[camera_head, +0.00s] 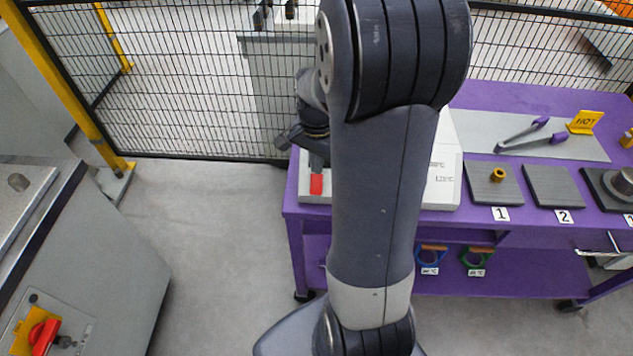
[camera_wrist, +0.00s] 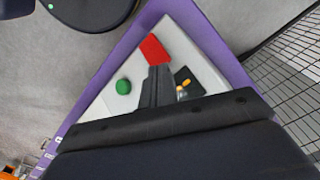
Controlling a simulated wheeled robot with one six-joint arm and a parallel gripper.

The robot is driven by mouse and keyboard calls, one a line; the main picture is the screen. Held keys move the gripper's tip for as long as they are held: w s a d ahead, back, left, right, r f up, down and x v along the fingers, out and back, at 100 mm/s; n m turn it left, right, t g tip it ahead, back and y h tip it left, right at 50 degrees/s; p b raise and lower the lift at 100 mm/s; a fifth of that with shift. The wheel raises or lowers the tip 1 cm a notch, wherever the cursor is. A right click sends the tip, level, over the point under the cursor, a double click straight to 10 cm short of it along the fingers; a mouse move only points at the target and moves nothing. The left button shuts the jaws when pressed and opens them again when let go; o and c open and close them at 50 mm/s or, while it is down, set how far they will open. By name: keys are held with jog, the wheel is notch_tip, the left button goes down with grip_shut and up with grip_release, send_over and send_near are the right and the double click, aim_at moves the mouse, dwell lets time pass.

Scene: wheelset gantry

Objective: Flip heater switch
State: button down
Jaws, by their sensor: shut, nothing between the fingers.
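The red switch (camera_head: 316,184) is on the left part of a white heater box (camera_head: 441,190) at the left end of the purple table. In the wrist view the red switch (camera_wrist: 154,50) lies just beyond the fingertips, on the white panel (camera_wrist: 183,40). My gripper (camera_head: 317,164) is shut and empty, its tips pointing down at the switch's edge. In the wrist view my gripper (camera_wrist: 160,72) overlaps or nearly meets the switch; I cannot tell if they touch. My arm hides the middle of the box.
A green button (camera_wrist: 123,86) and a dark patch with yellow marks (camera_wrist: 185,82) flank the fingers. On the purple table (camera_head: 520,97) lie tongs (camera_head: 530,140), a yellow HOT sign (camera_head: 585,122) and numbered grey plates (camera_head: 493,183). A black mesh fence (camera_head: 190,90) stands behind.

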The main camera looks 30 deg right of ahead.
notch_tip(320, 180, up, 6)
jog(key=p, duration=0.4)
jog(key=shift+f, duration=0.2)
jog(key=shift+f, duration=0.1)
